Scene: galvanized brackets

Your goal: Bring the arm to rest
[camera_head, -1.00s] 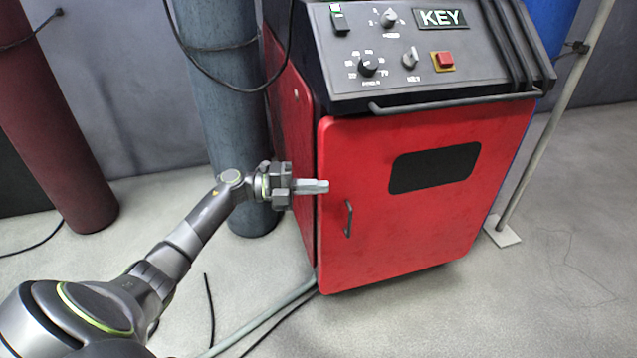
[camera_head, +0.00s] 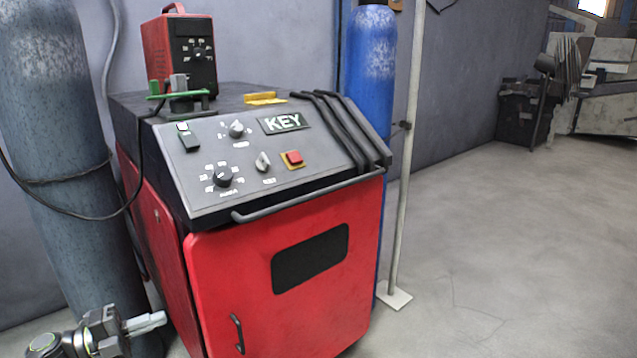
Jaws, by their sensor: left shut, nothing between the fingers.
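My left gripper (camera_head: 147,323) shows at the lower left of the head view. Its pale fingers are together and empty, pointing right toward the lower left side of the red cabinet (camera_head: 240,262). I cannot tell the exact gap between the fingertips and the cabinet. Only the wrist end of my left arm (camera_head: 70,342) is in view; the rest is below the picture edge. My right gripper is not in view.
The red cabinet has a sloped control panel, a door handle (camera_head: 238,334) and a front rail (camera_head: 305,196). A red unit (camera_head: 181,52) stands on top. A grey cylinder (camera_head: 60,150) is at left, a blue cylinder (camera_head: 370,75) behind.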

